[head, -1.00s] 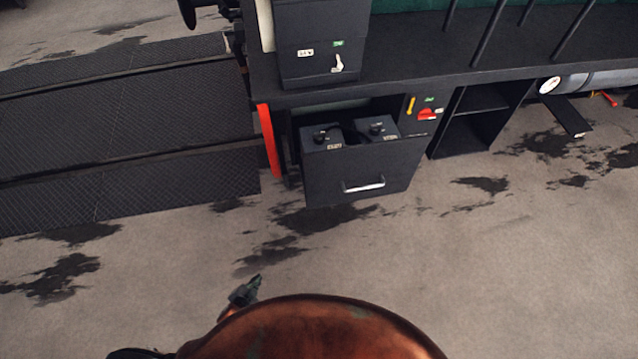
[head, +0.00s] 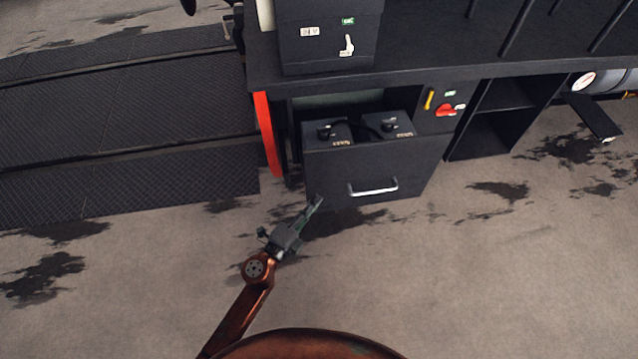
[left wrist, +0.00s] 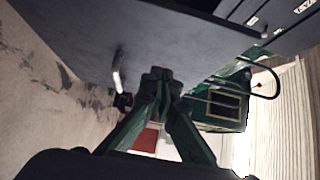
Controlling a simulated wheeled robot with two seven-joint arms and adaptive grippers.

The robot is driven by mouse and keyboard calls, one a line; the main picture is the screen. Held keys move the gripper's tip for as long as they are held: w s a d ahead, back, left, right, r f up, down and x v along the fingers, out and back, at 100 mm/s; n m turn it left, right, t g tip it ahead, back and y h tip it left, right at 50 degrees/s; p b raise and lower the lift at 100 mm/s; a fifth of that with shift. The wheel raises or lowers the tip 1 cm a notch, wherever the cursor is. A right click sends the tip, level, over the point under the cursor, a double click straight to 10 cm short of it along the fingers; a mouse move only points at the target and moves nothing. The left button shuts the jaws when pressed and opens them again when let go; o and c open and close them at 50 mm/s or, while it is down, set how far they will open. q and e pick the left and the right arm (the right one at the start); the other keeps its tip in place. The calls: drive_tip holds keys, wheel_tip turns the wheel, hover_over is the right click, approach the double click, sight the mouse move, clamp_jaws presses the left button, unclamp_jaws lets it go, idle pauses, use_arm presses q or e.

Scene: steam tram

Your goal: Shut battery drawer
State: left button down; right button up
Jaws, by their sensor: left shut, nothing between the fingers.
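The black battery drawer (head: 365,171) stands open below the bench, pulled out toward me. Two dark batteries (head: 388,126) with a black cable sit in it. Its silver handle (head: 373,188) is on the front panel. My left gripper (head: 316,201) is shut and empty, close to the lower left corner of the drawer front; whether it touches cannot be told. In the left wrist view the shut fingertips (left wrist: 161,74) lie before the dark drawer front (left wrist: 95,35), with the handle (left wrist: 119,72) to their left. My right gripper is not in view.
A red upright bar (head: 267,134) stands just left of the drawer. A panel with a red switch (head: 445,110) and an open compartment (head: 490,125) are to its right. Ribbed black steps (head: 120,120) lie at the left. The stained floor in front is clear.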

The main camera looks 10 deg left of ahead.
sight(326, 175)
use_arm(q)
drive_tip(key=shift+w+d+b, duration=0.15)
drive_tip(key=shift+w+b, duration=0.3)
drive_tip(key=shift+w, duration=3)
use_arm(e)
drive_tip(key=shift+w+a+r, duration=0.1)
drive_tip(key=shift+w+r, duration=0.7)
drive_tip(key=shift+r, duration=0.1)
